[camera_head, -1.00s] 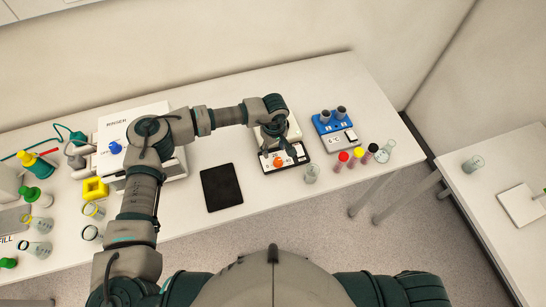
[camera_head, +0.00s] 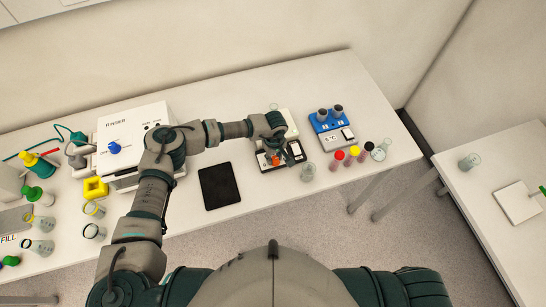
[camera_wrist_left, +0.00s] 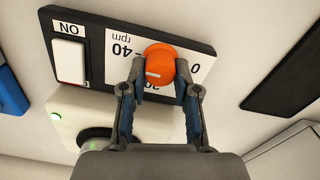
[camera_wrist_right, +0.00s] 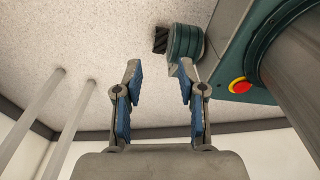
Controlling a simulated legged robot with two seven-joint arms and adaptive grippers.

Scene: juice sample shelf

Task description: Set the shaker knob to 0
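The shaker (camera_head: 291,125) stands on the bench, with a dark front panel and an orange knob (camera_head: 276,161). In the left wrist view the knob (camera_wrist_left: 160,62) sits on a label (camera_wrist_left: 120,50) with 0 at the right, 40 rpm at the left and a partly hidden number below. A white mark on the knob lies on its lower left side, away from the 0. My left gripper (camera_wrist_left: 159,76) is open, with a fingertip on each side of the knob; I cannot tell if they touch it. My right gripper (camera_wrist_right: 160,72) is open and empty, away from the bench.
A black tablet (camera_head: 219,186) lies left of the shaker. A blue device (camera_head: 331,121) stands to its right. A small flask (camera_head: 308,172) and several capped tubes (camera_head: 354,152) stand close by, near the bench's front edge.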

